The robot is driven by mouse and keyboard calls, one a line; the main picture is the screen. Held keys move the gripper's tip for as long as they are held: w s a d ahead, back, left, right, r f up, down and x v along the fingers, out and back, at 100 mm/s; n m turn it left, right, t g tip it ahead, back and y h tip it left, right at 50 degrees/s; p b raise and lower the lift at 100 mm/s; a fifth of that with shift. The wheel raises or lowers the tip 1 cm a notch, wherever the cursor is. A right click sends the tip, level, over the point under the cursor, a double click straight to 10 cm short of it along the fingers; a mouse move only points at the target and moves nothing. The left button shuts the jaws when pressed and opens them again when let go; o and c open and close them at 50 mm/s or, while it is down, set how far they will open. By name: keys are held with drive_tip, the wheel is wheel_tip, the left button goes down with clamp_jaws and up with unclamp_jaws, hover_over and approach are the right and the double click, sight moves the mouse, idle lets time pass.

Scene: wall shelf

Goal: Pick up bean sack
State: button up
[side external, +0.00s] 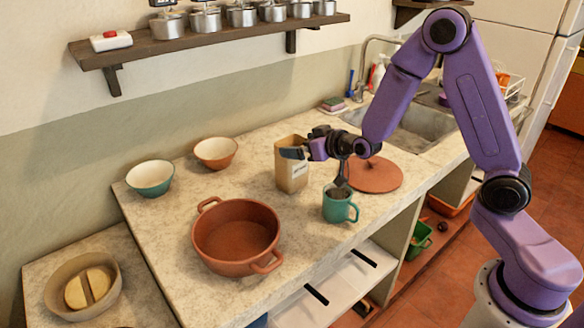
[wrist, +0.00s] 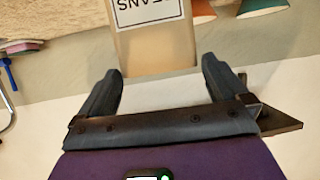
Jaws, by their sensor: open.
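The bean sack (side external: 291,172) is a tan, upright paper bag on the stone counter, behind the teal mug. In the wrist view the sack (wrist: 155,45) fills the top middle, with a white label whose letters appear upside down. My gripper (side external: 293,153) is at the upper part of the sack in the side view. In the wrist view my gripper (wrist: 162,88) has its two dark fingers apart, with the sack's edge just beyond and between the tips. I cannot tell whether either finger touches it.
A teal mug (side external: 340,204) stands close in front of the sack, below my wrist. A terracotta pot (side external: 237,236) is left, a round brown lid (side external: 374,175) right. Bowls (side external: 215,152) stand behind. A wall shelf (side external: 215,40) with several metal canisters hangs above.

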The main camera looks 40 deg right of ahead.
sight(284, 140)
drive_tip(key=shift+x, duration=3)
drive_tip(key=shift+w+d+r, duration=0.1)
drive_tip(key=shift+r, duration=0.05)
drive_tip(key=shift+r, duration=0.1)
drive_tip(key=c, duration=1.4)
drive_tip(key=shift+r, duration=0.45)
drive_tip(key=shift+c, duration=0.3)
drive_tip(key=s+r, duration=1.2)
drive_tip(key=s, duration=0.2)
drive_tip(key=shift+d, duration=0.35)
